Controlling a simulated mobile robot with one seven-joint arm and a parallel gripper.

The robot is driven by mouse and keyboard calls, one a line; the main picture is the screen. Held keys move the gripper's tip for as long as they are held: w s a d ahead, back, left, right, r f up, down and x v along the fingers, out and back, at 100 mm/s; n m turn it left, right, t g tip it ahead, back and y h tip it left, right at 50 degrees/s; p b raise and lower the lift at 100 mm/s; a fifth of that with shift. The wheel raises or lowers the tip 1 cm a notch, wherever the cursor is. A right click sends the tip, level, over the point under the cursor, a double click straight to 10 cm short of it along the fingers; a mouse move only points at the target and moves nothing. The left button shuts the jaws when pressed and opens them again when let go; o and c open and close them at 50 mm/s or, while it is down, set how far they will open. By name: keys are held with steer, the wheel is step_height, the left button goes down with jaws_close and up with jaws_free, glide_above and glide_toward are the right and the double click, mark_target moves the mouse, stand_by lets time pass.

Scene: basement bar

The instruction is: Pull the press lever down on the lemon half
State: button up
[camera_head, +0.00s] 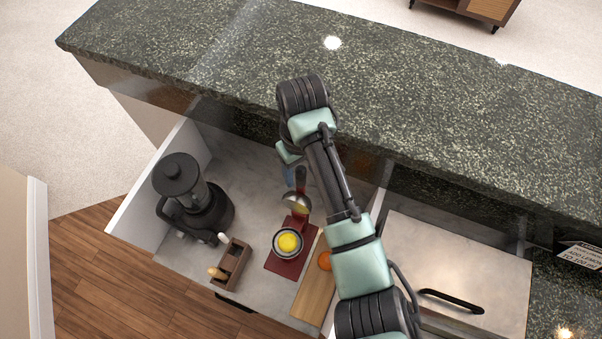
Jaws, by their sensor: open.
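A citrus press with a dark red base (287,267) stands on the pale lower counter. The yellow lemon half (289,242) sits in its round metal cup. The silver upper cup (297,203) is raised above and behind the lemon, apart from it. A dark red part of the press, seemingly the lever (301,178), runs up from that cup and is partly hidden by my arm. My gripper (292,172) is open beside this upper part, just left of my forearm. Its fingers are small and partly hidden, and I cannot tell whether they touch the lever.
A black blender (192,200) and a small wooden caddy (231,265) stand left of the press. A wooden board (308,290) and an orange fruit (325,260) lie to its right. The raised dark granite bar top (430,110) borders the space behind.

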mark_target(301, 191)
steer(key=shift+f, duration=1.7)
jaws_close()
